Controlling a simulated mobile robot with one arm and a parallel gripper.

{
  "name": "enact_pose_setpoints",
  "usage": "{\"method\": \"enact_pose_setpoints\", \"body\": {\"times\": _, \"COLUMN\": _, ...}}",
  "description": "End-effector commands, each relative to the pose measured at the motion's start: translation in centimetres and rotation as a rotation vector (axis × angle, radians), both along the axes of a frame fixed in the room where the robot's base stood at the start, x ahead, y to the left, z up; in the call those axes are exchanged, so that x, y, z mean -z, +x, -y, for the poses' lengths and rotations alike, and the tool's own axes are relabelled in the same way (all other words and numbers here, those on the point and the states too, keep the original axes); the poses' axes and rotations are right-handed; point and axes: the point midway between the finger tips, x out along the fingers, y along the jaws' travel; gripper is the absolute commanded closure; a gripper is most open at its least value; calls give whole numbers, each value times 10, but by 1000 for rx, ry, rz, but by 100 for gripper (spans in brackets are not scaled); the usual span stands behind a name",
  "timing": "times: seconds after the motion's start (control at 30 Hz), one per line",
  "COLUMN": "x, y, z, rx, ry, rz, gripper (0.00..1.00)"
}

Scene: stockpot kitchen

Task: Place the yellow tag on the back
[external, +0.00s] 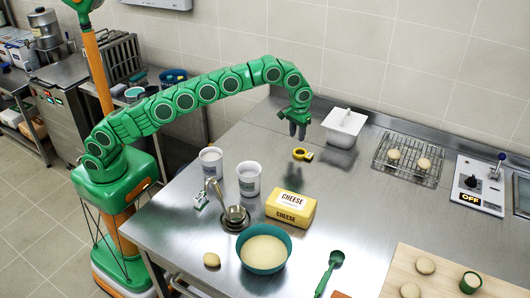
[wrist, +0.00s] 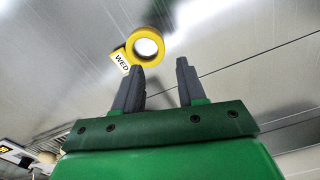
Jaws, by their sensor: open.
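The yellow tag (external: 302,154) is a ring with a small pale plate. It appears to lie on the steel counter (external: 350,200), near its back. In the wrist view the yellow tag (wrist: 135,44) shows its round hole, and its plate reads "WED". My gripper (external: 298,131) points down a little above and behind the tag in the external view. In the wrist view my gripper (wrist: 158,67) is open with nothing between its fingers. The ring appears just beyond the tip of the left finger; I cannot tell if they touch.
A white tub (external: 344,127) stands right of my gripper. A wire rack (external: 392,177) with buns and an "OFF" switch box (external: 474,187) are farther right. Cheese (external: 290,208), white cups (external: 249,179) and a teal bowl (external: 264,270) stand nearer. Bare counter surrounds the tag.

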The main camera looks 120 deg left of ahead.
Motion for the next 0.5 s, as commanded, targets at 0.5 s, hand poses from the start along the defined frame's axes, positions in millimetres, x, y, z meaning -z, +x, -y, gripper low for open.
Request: {"method": "enact_pose_setpoints", "body": {"times": 0.5, "x": -49, "y": 1, "z": 0, "rx": 1, "ry": 1, "rz": 0, "gripper": 60}}
